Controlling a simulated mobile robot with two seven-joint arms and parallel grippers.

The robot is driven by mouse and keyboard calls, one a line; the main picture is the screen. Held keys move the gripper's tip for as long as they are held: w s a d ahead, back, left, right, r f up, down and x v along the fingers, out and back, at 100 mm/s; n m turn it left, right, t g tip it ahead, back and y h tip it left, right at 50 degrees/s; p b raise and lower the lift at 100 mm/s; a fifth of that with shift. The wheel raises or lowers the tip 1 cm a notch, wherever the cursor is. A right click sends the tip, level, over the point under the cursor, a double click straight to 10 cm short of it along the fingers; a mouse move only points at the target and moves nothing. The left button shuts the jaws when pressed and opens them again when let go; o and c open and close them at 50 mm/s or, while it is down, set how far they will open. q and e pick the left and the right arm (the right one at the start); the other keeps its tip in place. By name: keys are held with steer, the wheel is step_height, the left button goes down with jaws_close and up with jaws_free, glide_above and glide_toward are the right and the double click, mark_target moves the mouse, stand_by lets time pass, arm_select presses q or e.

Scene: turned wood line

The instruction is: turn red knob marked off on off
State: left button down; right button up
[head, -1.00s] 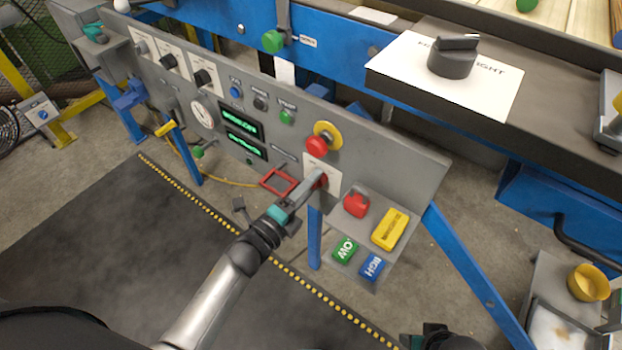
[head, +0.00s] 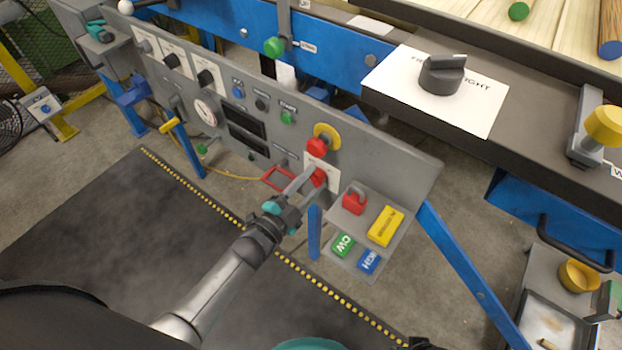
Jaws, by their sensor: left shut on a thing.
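The red knob (head: 319,177) sits on a white plate (head: 330,168) low on the right part of the grey control panel (head: 390,160). The lettering on the plate is too small to read. My left gripper (head: 308,180) reaches up from the lower left and is shut on the red knob; its fingers hide part of it. The two display windows (head: 246,121) on the panel are dark. My right gripper does not show clearly enough to point out.
A red mushroom button (head: 317,146) on a yellow ring is just above the knob. A red frame (head: 277,177) is close left of the gripper.

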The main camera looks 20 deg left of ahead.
arm_select(q)
steer(key=shift+n, duration=0.5)
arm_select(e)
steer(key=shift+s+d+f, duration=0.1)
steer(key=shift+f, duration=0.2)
arm_select(q)
steer(key=shift+c, duration=2.1)
jaws_free()
steer(key=p+v, duration=0.3)
steer(key=v, duration=1.2)
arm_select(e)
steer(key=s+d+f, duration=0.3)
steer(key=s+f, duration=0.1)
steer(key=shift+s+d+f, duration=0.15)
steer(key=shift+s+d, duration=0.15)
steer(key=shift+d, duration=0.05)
arm_select(q)
steer(key=shift+s, duration=0.1)
